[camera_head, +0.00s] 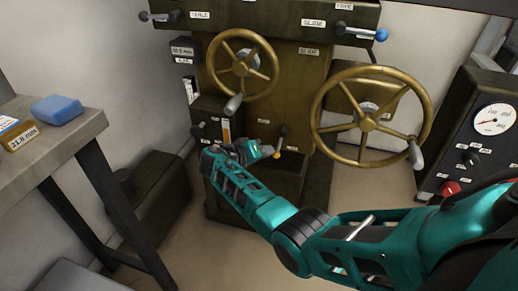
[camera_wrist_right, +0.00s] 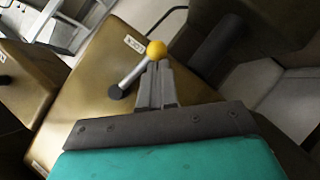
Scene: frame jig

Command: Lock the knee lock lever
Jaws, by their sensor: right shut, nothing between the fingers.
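The knee lock lever shows in the right wrist view as a pale rod with a yellow ball end (camera_wrist_right: 156,48) and a dark pivot (camera_wrist_right: 115,92). It sits on the olive-brown machine face beside a small label (camera_wrist_right: 135,43). In the head view its yellow ball (camera_head: 277,155) hangs below the pivot, low on the machine. My right gripper (camera_head: 266,150) is shut and empty, just left of the ball. In the wrist view its fingertips (camera_wrist_right: 157,64) are right at the ball; I cannot tell whether they touch it. My left gripper is not in view.
Two brass handwheels (camera_head: 242,66) (camera_head: 370,115) stick out above and right of the lever. A dark gauge panel (camera_head: 478,135) stands at the right. A workbench (camera_head: 75,135) with a blue block (camera_head: 57,110) is at the left. A dark box (camera_head: 155,198) sits on the floor.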

